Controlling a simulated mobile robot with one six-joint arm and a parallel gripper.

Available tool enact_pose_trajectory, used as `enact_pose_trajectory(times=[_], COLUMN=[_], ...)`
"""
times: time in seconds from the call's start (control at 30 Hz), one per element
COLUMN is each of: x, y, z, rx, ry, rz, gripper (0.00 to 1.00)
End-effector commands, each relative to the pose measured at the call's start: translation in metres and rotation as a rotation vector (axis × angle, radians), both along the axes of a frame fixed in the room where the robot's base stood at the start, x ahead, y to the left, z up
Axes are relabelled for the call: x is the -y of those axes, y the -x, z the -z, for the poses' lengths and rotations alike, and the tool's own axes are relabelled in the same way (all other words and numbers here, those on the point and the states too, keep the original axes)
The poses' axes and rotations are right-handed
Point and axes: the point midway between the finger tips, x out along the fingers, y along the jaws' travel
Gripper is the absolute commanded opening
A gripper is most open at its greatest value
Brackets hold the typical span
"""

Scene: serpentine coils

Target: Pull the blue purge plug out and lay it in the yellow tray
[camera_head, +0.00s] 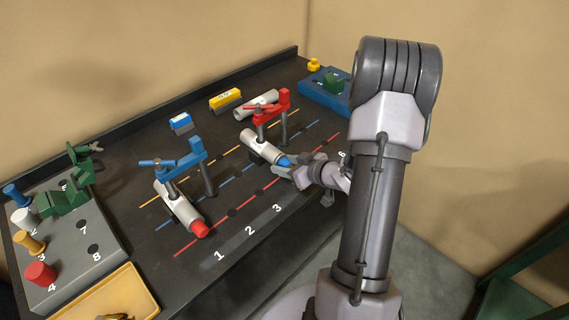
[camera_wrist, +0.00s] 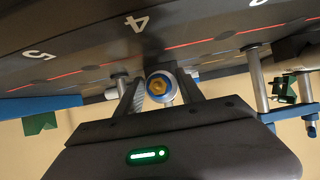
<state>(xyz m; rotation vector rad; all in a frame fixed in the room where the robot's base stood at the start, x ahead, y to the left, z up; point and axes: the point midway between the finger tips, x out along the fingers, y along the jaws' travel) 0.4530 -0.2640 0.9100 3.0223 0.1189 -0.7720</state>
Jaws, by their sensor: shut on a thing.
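The blue purge plug (camera_head: 285,160) shows at the near end of a silver cylinder (camera_head: 261,146) that lies under a red clamp (camera_head: 271,113). My gripper (camera_head: 290,166) is shut on the plug, which appears still against the cylinder's end. In the wrist view the plug (camera_wrist: 160,87) shows end-on, a blue ring with a gold centre, between my two fingers (camera_wrist: 161,96). How deep the plug sits in the cylinder is hidden. The yellow tray (camera_head: 143,287) is at the bottom left, partly cut off by the frame, with a yellowish item in it.
A second silver cylinder with a red end (camera_head: 200,229) lies under a blue clamp (camera_head: 183,160). A grey numbered rack (camera_head: 75,265) with several plugs and a green part stands at left. Blue and yellow blocks, a loose cylinder and a blue fixture (camera_head: 322,86) are at the back.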

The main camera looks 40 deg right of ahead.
Motion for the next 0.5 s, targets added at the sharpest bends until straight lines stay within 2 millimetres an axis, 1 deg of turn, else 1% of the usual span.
enact_pose_trajectory(times=[0.5], x=[0.003], y=[0.037], z=[-0.001], rx=[0.000], ry=[0.000], rz=[0.001], gripper=[0.00])
